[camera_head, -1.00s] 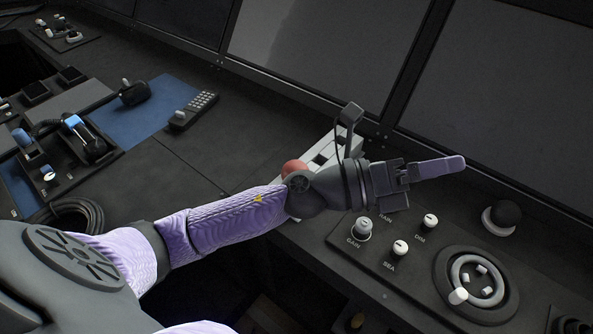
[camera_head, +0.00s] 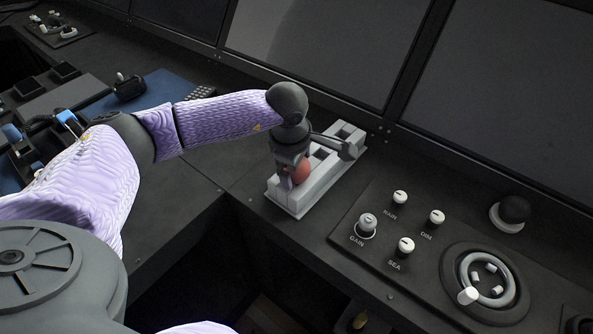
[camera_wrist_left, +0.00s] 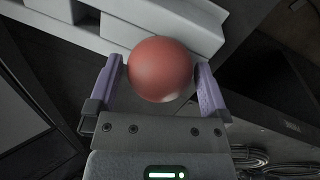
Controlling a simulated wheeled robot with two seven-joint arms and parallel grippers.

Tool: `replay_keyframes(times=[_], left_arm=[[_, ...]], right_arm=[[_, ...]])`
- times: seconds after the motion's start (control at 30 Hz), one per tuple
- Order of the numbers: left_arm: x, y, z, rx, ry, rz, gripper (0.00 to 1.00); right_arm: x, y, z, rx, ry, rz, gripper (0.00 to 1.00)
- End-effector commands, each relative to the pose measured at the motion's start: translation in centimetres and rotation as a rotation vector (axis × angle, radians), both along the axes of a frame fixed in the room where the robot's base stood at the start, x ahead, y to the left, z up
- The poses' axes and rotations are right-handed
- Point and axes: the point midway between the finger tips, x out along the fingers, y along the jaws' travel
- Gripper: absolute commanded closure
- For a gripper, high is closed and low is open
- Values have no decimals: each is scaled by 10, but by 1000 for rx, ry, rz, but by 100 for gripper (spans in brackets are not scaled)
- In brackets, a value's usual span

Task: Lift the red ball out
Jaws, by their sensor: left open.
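The red ball (camera_head: 301,171) sits at the near part of a light grey slotted holder (camera_head: 289,198) on the console. My left gripper (camera_head: 292,180) points down over it in the head view and covers part of it. In the left wrist view the red ball (camera_wrist_left: 160,69) lies between the two purple fingers of my left gripper (camera_wrist_left: 158,78). The fingers are open, one on each side; a narrow gap shows at each side, slightly clearer at the right. My right gripper is not in view.
The holder has dark empty slots toward its far end. To its right is a panel with several white knobs (camera_head: 400,197), a round dial (camera_head: 486,283) and a black ball knob (camera_head: 514,209). Dark screens (camera_head: 315,45) stand behind. An open gap lies below the console's front edge.

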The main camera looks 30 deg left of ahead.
Motion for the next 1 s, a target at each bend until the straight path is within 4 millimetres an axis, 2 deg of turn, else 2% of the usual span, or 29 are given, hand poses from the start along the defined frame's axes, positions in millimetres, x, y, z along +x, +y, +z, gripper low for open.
replay_keyframes(times=[0.23, 0.6, 0.83, 1.0], left_arm=[[1, 0, -2, -1, -2, 0, 2], [1, 0, -2, -2, -1, 0, 79], [1, 0, 2, -3, -3, -1, 79], [2, -1, 45, -3, -8, -1, 79]], right_arm=[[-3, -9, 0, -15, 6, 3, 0], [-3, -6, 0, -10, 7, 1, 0], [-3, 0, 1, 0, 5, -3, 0], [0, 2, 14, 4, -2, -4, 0]])
